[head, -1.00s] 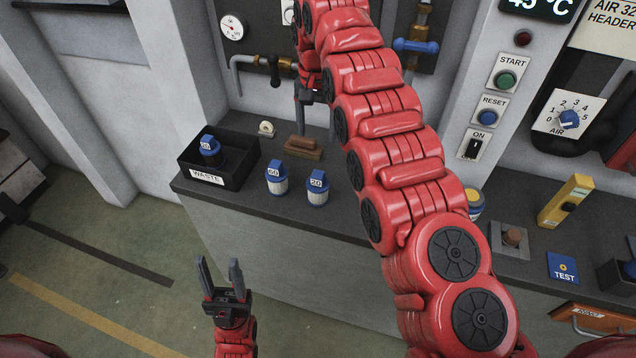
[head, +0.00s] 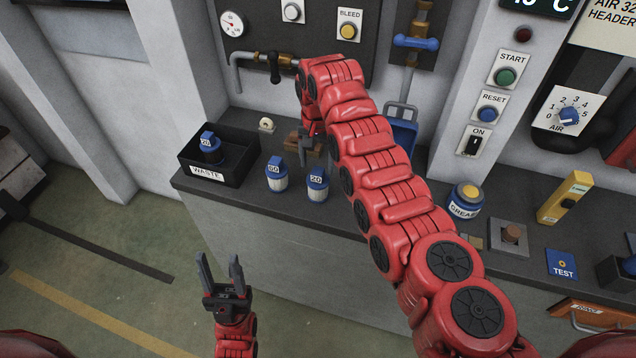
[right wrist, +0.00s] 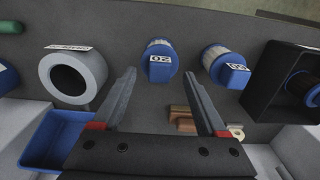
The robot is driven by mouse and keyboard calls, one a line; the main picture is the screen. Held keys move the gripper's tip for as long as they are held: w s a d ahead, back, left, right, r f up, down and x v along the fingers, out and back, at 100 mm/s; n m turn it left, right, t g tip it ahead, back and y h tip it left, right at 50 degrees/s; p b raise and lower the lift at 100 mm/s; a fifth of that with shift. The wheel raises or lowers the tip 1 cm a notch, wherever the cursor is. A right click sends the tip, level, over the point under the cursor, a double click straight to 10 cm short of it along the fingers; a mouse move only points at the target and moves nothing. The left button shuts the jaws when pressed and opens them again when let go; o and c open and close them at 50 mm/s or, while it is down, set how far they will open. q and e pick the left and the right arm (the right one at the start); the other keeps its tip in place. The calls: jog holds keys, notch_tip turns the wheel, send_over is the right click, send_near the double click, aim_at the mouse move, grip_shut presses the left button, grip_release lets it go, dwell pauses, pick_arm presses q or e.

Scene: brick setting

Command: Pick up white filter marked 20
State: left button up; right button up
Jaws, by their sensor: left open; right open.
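The white filter marked 20 (head: 317,187) has a blue cap and stands upright near the bench's front edge. It also shows in the right wrist view (right wrist: 159,66), beyond and between my right fingertips. My right gripper (right wrist: 160,75) is open and empty; in the head view (head: 318,155) it is low over the bench, behind the filter, its fingers partly hidden by the arm. A similar filter marked 60 (head: 276,178) stands just left of it. My left gripper (head: 221,262) is open and empty, in front of the bench over the floor.
A black waste bin (head: 208,176) at the bench's left end holds another blue-capped filter (head: 210,148). A brown wooden block (right wrist: 182,118) lies behind the filters. A blue container (head: 403,130) and a grease can (head: 466,198) stand to the right.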

aim_at(318, 170)
jog(key=shift+w+f+p, duration=0.2)
jog(key=shift+f+p, duration=0.45)
jog(key=shift+f, duration=0.3)
jog(key=shift+w+d+f+b, duration=0.1)
jog(key=shift+f+b, duration=0.2)
jog(key=shift+f, duration=0.95)
grip_shut()
